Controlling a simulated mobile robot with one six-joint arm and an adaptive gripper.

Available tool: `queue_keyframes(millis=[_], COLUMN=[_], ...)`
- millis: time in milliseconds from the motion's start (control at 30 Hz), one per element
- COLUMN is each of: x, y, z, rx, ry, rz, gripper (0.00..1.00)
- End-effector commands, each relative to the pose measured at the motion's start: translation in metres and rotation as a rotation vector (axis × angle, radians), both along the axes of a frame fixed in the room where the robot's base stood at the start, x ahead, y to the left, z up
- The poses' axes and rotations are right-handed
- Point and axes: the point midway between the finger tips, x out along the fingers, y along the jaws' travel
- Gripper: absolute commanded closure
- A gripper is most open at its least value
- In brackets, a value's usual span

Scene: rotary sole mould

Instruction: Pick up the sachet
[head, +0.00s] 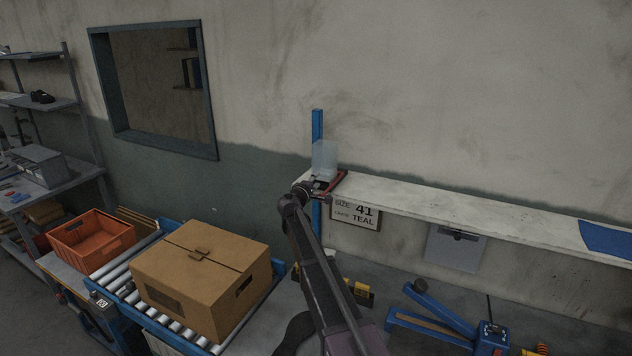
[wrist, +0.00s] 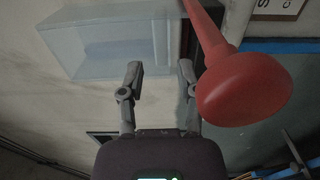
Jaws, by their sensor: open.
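My gripper (head: 318,184) is at the left end of a wall shelf (head: 430,200) in the head view. In the wrist view its two fingers (wrist: 160,72) are apart, with nothing visible between their tips. A clear, pale blue box-like thing (wrist: 100,45) lies just beyond and left of the fingers; it also shows in the head view (head: 324,156), standing above the gripper. I cannot pick out a sachet for certain in either view; it may be hidden or too small to tell.
A red, round-ended thing (wrist: 243,88) is close beside the right finger, and shows red at the shelf end (head: 341,181). A sign (head: 356,214) hangs below the shelf. A cardboard box (head: 200,275) sits on rollers. A blue cloth-like sheet (head: 606,240) lies far right; the shelf between is clear.

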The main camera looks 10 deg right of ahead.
Motion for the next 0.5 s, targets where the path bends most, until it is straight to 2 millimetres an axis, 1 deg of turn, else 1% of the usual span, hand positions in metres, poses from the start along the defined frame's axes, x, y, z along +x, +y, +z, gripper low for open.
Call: queue_keyframes(millis=[167,500], x=[-0.019,-0.062], y=[0.012,0.044], z=[0.000,0.000], rx=[0.000,0.000], ry=[0.000,0.000], rz=[0.001,0.002], gripper=[0.56,0.56])
